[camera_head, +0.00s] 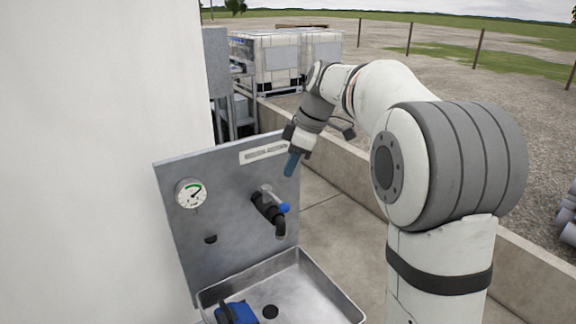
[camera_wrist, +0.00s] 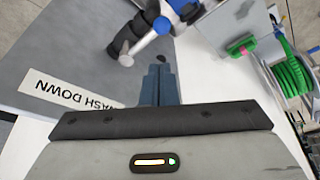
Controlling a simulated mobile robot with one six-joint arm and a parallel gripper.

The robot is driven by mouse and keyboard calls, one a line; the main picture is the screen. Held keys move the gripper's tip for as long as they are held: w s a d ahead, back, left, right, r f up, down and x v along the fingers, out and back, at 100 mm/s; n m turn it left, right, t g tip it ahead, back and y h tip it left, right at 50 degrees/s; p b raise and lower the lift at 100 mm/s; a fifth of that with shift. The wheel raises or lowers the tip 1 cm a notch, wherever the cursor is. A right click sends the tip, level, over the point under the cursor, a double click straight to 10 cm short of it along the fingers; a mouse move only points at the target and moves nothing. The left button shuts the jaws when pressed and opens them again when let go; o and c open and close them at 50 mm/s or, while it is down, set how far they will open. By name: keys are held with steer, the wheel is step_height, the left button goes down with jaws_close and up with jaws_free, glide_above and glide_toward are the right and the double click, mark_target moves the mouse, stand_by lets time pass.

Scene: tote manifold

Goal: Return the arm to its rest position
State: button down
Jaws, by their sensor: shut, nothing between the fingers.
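My arm reaches from the right of the head view toward the wash-down panel (camera_head: 228,240). My gripper (camera_head: 292,164) hangs in front of the panel's upper right, its blue fingers pointing down. In the wrist view my gripper (camera_wrist: 160,72) has its two blue fingers together with nothing between them. A black tap with a blue-ended handle (camera_head: 270,208) sticks out of the panel below the fingers, apart from them in the head view. The tap's handle (camera_wrist: 146,42) also shows just beyond the fingertips in the wrist view.
A steel sink (camera_head: 318,285) under the panel holds a blue object (camera_head: 237,312). A pressure gauge (camera_head: 190,193) is on the panel. A white wall (camera_head: 90,160) stands at left, a low concrete wall (camera_head: 345,165) behind. A green hose reel (camera_wrist: 290,75) shows in the wrist view.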

steer(key=s+d+f+m+t+h, duration=0.1)
steer(key=s+d+f+m, duration=0.2)
steer(key=s, duration=0.6)
steer(key=s+d+f+m+h, duration=0.1)
steer(key=s+d+f+m, duration=0.1)
steer(key=s+m, duration=0.5)
steer(key=s+d+f+m+t+h, duration=0.1)
steer(key=s+f+m, duration=0.4)
steer(key=s, duration=0.7)
steer(key=d+h, duration=0.1)
steer(key=d, duration=0.1)
steer(key=shift+d+m+t, duration=0.3)
steer(key=shift+m, duration=0.1)
